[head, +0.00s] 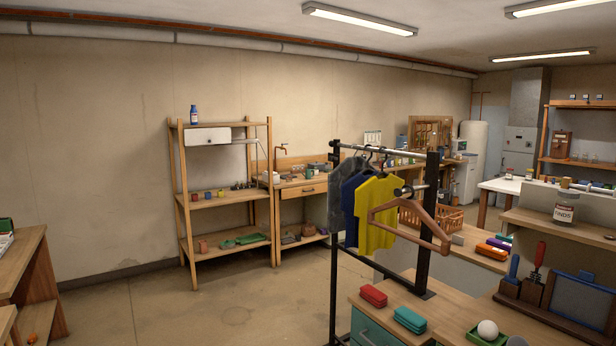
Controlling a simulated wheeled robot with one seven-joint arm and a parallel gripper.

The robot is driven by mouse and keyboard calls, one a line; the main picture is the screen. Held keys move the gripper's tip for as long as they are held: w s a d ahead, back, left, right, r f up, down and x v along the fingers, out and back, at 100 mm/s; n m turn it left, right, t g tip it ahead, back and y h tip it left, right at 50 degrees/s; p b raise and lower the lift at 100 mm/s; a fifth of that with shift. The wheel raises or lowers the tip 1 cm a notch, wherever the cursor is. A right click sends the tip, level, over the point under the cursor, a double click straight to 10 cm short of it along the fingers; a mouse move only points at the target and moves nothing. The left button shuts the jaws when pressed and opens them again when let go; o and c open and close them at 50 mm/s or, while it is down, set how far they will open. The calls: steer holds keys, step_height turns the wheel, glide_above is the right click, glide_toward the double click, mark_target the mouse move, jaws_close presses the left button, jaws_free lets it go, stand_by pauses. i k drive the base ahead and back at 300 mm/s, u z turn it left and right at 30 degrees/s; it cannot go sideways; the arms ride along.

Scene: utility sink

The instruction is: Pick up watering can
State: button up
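I cannot clearly make out a watering can in the head view. A low green object (243,241) lies on the bottom shelf of the wooden rack, but it is too small to tell what it is. My gripper is not in view.
The wooden rack (229,198) stands against the left wall, beside a workbench (302,188). A black clothes rail (334,260) with shirts and a wooden hanger (410,226) stands in front of me. Cluttered counters (449,300) fill the right. The floor (190,312) at left centre is clear.

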mark_target(307, 171)
steer(key=u, duration=0.5)
steer(key=i, duration=7.2)
steer(key=z, duration=2.45)
steer(key=i, duration=2.35)
steer(key=u, duration=0.2)
